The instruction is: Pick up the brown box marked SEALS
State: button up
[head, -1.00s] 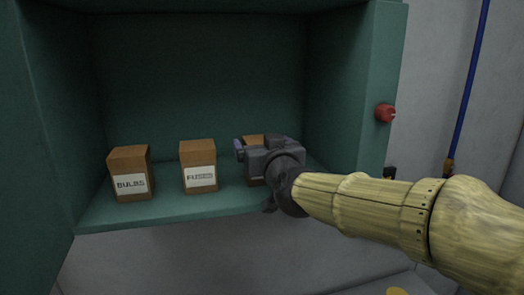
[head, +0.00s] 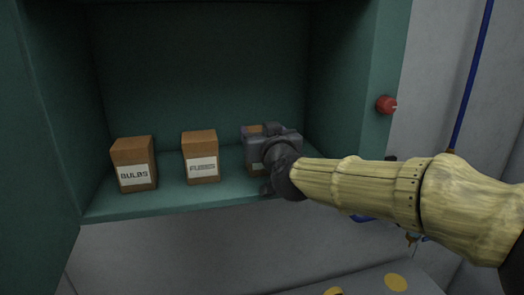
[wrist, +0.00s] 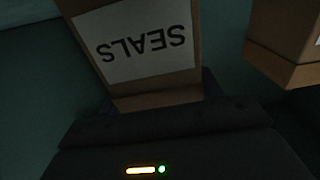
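The brown box marked SEALS (wrist: 145,42) fills the upper middle of the wrist view, its white label upside down. It stands at the right end of the cabinet shelf. In the head view only parts of this box (head: 252,130) show past my gripper (head: 268,142), which covers most of it. My gripper is right at the box's front. In the wrist view the dark gripper body lies just below the box, with dark parts close by its lower sides. The fingertips are not clear, so I cannot tell whether they touch the box.
The brown boxes marked FUSES (head: 200,157) and BULBS (head: 134,163) stand to the left on the shelf (head: 180,205). The green cabinet's right wall (head: 350,90) is close to my gripper, with a red knob (head: 386,105) on its front edge.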

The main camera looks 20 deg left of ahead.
jog(key=c, duration=0.6)
jog(key=shift+o, duration=0.2)
jog(key=shift+r, duration=0.15)
notch_tip(320, 180, up, 18)
jog(key=p, duration=0.8)
